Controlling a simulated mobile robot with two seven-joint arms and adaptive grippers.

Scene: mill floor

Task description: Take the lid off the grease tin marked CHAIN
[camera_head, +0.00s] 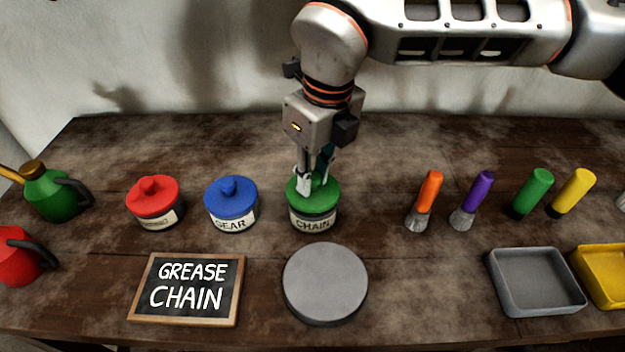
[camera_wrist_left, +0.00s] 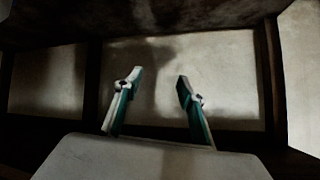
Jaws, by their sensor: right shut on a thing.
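The grease tin marked CHAIN (camera_head: 314,223) stands upright on the bench, with a green lid (camera_head: 326,196) on it. My right gripper (camera_head: 315,187) reaches down from above and is shut on the lid's knob, which its fingers mostly hide. The lid sits on the tin with no gap that I can see. My left gripper shows only in the left wrist view (camera_wrist_left: 157,92), its two fingers apart with nothing between them. A chalkboard sign (camera_head: 188,289) reading GREASE CHAIN lies in front.
A blue-lidded GEAR tin (camera_head: 232,203) and a red-lidded tin (camera_head: 155,201) stand to the left. A round grey disc (camera_head: 325,283) lies in front of the CHAIN tin. Brushes, such as the orange one (camera_head: 428,195), and a grey tray (camera_head: 537,304) are to the right.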

